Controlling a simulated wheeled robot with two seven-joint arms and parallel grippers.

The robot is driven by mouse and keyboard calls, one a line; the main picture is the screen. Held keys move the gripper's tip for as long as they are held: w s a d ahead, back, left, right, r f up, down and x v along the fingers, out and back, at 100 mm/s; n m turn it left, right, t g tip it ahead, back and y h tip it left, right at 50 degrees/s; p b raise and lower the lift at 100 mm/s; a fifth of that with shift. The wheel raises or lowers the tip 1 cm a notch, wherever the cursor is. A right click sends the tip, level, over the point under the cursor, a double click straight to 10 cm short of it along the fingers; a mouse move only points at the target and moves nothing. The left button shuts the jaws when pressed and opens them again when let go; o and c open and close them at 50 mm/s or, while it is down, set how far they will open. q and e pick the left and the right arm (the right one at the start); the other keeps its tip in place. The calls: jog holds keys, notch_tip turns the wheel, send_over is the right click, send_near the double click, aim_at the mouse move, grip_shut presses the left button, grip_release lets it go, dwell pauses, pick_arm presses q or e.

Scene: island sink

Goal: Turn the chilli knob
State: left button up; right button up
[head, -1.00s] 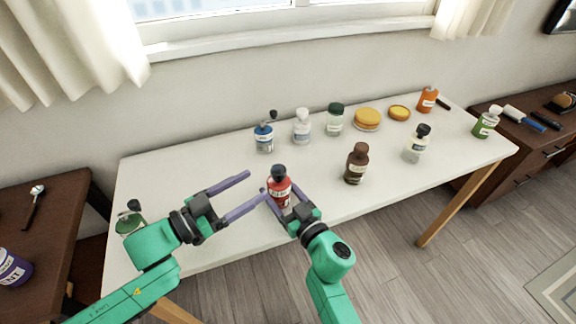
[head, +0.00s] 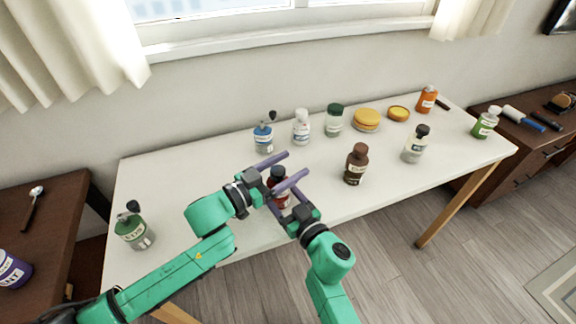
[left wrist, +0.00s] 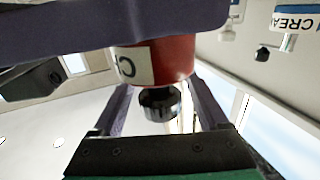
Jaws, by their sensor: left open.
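The red chilli bottle (head: 282,200) stands near the front middle of the white table, its dark knob (head: 277,174) on top. My right gripper (head: 282,199) is low at the bottle, its fingers on either side of the red body and seemingly closed on it. My left gripper (head: 296,167) is open, with its fingers on either side of the knob. In the left wrist view the picture is upside down: the knob (left wrist: 159,103) hangs below the red body (left wrist: 165,62) between my left fingers. A dark finger crosses the body there. Contact with the knob cannot be told.
A green bottle (head: 134,230) stands at the table's left end. A blue bottle (head: 263,138), a white one (head: 301,127) and a dark-capped jar (head: 333,121) stand behind. A brown bottle (head: 356,164) is to the right. The table between is clear.

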pick_arm(q)
grip_shut()
jog(key=shift+s+d+r+m+g+h, duration=0.15)
jog(key=shift+m+g+h, duration=0.25)
jog(key=shift+m+g, duration=0.25)
jog(key=shift+s+d+m+g+h, duration=0.1)
jog(key=shift+m+g+h, duration=0.35)
jog(key=shift+g, duration=0.3)
jog(key=m+g, duration=0.1)
jog(key=g, duration=0.1)
jog(key=s+m+g+h, duration=0.1)
jog(key=m+g, duration=0.1)
jog(key=g, duration=0.1)
jog(key=shift+h, duration=0.25)
grip_release()
notch_tip(320, 180, up, 10)
